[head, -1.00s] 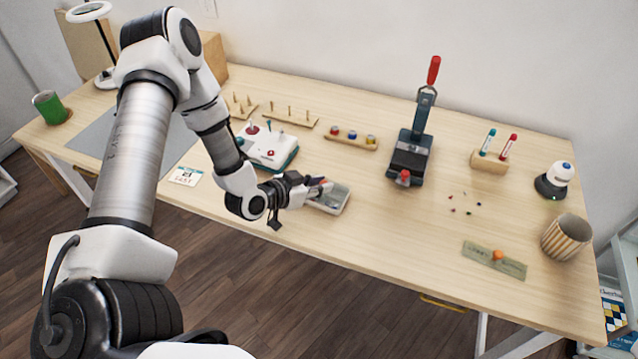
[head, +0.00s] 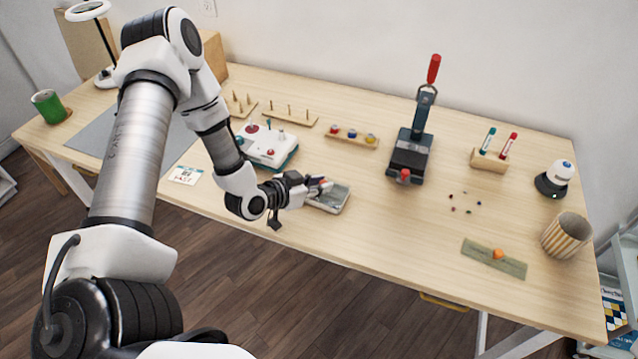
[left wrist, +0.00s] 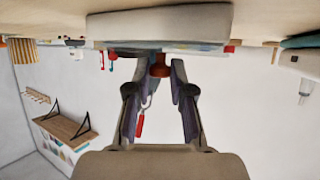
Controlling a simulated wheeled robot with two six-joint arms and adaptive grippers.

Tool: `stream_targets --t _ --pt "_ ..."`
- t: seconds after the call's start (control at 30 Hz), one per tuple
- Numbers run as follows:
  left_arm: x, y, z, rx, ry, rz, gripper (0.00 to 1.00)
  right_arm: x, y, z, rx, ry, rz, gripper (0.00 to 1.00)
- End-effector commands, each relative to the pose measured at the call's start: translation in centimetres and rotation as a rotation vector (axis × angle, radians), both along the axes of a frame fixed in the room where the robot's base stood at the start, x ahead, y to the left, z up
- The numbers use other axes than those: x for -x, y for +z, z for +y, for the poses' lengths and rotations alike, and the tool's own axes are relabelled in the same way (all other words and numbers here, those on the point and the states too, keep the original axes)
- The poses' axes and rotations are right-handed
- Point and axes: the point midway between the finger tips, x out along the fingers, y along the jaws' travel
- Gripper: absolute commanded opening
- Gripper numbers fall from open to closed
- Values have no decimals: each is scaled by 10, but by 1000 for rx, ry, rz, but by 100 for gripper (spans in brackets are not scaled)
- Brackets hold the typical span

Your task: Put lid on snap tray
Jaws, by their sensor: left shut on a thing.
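The pale grey snap tray (head: 336,205) stands near the front edge of the table. In the left wrist view, which is upside down, its side wall (left wrist: 160,24) fills the top middle. My left gripper (head: 321,186) is over the tray and shut on a red knob (left wrist: 160,66). A thin, pale, see-through lid (left wrist: 165,46) shows between the knob and the tray wall. The lid lies at or very close to the tray's rim; I cannot tell whether it is seated. The gripper hides part of the tray in the head view. My right gripper is not in view.
A white box with coloured knobs (head: 265,150) stands behind left of the tray. A press with a red handle (head: 410,155) stands to the right. A small card (head: 186,176) lies left. The table between the tray and the green ruler-like strip (head: 480,253) is clear.

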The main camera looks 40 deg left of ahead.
Motion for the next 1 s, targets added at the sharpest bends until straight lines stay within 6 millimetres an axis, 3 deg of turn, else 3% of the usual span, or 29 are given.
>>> stream_targets --t 0.77,0.8,0.87,1.0 --pt "0 -4 0 0 0 0 0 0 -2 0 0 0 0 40" --pt "0 -4 0 0 0 0 29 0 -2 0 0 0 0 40" --pt "0 -4 0 0 0 0 50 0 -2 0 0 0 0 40" --pt "0 -4 0 0 0 0 51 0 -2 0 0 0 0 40"
